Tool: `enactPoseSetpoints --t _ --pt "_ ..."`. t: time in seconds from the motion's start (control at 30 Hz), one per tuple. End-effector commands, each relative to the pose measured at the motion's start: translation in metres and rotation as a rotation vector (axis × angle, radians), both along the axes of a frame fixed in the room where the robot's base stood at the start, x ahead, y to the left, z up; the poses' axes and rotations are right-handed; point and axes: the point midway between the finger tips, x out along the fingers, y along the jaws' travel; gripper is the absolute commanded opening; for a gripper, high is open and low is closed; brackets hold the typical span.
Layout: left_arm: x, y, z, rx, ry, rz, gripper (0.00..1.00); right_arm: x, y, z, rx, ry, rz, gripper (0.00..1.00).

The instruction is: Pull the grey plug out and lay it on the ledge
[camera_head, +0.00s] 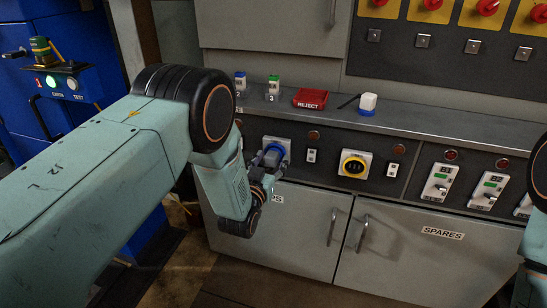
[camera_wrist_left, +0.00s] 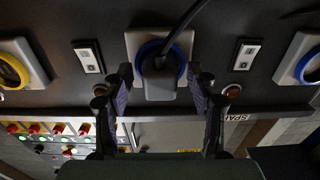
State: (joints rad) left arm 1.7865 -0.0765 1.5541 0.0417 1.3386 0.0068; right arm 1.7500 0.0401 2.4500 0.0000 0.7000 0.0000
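The grey plug (camera_wrist_left: 161,88) sits in a blue-ringed socket (camera_wrist_left: 185,52) on the dark panel, with a black cable running from it. The wrist picture is upside down relative to the head view. My left gripper (camera_wrist_left: 159,74) is open, with one finger on each side of the plug and a visible gap on both sides. In the head view the left gripper (camera_head: 268,168) is in front of the blue socket (camera_head: 276,146) and hides most of the plug. The grey ledge (camera_head: 425,128) runs above the panel. My right gripper is out of view.
A yellow-ringed socket (camera_head: 354,165) is to the right. The ledge's right part is clear.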

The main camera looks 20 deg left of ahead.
Motion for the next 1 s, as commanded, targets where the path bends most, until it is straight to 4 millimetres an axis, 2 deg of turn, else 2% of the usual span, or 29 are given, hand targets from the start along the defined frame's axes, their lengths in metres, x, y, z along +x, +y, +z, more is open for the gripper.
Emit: enactPoseSetpoints --t 0.07,0.63,1.0 --pt "0.0000 0.0001 0.0000 0.000 0.000 0.000 0.49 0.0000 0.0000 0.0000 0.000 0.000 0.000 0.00" --pt "0.0000 0.0001 0.0001 0.000 0.000 0.000 0.00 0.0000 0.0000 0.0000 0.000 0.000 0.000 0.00" --pt "-0.0012 0.0000 0.0006 0.000 0.000 0.000 0.00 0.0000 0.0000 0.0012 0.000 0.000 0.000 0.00"
